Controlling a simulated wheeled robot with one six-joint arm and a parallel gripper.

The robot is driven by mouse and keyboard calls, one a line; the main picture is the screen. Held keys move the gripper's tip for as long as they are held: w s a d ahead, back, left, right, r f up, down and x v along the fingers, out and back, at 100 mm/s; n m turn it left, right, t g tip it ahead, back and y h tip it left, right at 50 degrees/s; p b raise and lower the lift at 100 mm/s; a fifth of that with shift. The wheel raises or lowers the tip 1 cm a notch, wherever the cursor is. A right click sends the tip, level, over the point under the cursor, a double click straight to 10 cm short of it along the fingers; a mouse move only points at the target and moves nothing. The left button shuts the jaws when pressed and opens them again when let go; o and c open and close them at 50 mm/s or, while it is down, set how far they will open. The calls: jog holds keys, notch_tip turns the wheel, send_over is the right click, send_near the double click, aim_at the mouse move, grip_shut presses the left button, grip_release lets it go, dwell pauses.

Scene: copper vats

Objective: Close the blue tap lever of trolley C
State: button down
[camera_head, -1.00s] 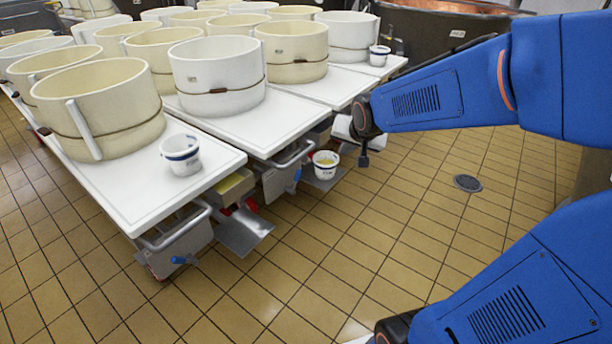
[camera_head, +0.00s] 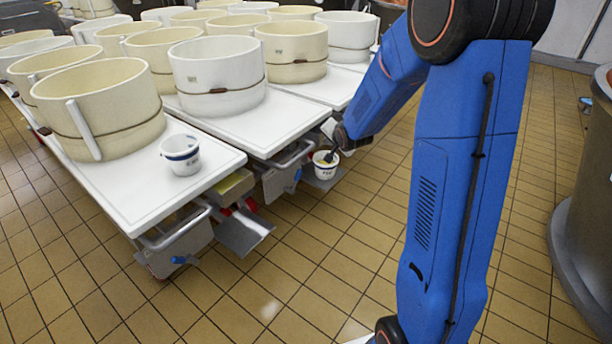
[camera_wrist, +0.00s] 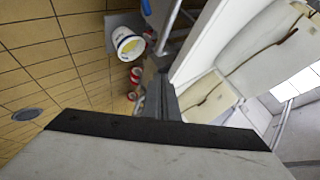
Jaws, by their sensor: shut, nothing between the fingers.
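Several white-topped trolleys stand side by side, and I cannot read which one is trolley C. The near trolley (camera_head: 120,205) has a blue tap lever (camera_head: 184,260) low at its front. The middle trolley (camera_head: 262,131) has another blue lever (camera_head: 296,178) low at its front. A blue piece (camera_wrist: 146,7), perhaps a tap lever, shows at the top edge of the wrist view. My gripper (camera_head: 331,156) is shut and empty, its dark tip in front of a small bucket (camera_head: 320,170). The shut fingers also show in the wrist view (camera_wrist: 161,98).
Cream and white tubs (camera_head: 218,75) stand on the trolleys. A small cup (camera_head: 181,154) is on the near trolley. The bucket with yellow contents also shows in the wrist view (camera_wrist: 128,46). A metal tray (camera_head: 243,234) juts out low. The tiled floor in front is clear.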

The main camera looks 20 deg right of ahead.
aim_at(296, 181)
jog(key=w+d+f+m+t+y, duration=0.1)
jog(key=w+f+m, duration=0.1)
jog(key=w+f, duration=0.45)
jog(key=w+d+f+m+t, duration=0.15)
jog(key=w+f, duration=0.25)
jog(key=f, duration=0.5)
notch_tip(296, 181, down, 15)
jog(key=m+t+y, duration=0.1)
jog(key=m+t, duration=0.1)
jog(key=m, duration=0.3)
jog(key=shift+w+m+y, duration=0.35)
jog(key=shift+y, duration=0.05)
jog(key=shift+w+a+r, duration=0.1)
jog(key=shift+a, duration=0.05)
jog(key=w+a, duration=0.4)
jog(key=w, duration=0.4)
jog(key=shift+a+f, duration=0.25)
jog(key=shift+a, duration=0.05)
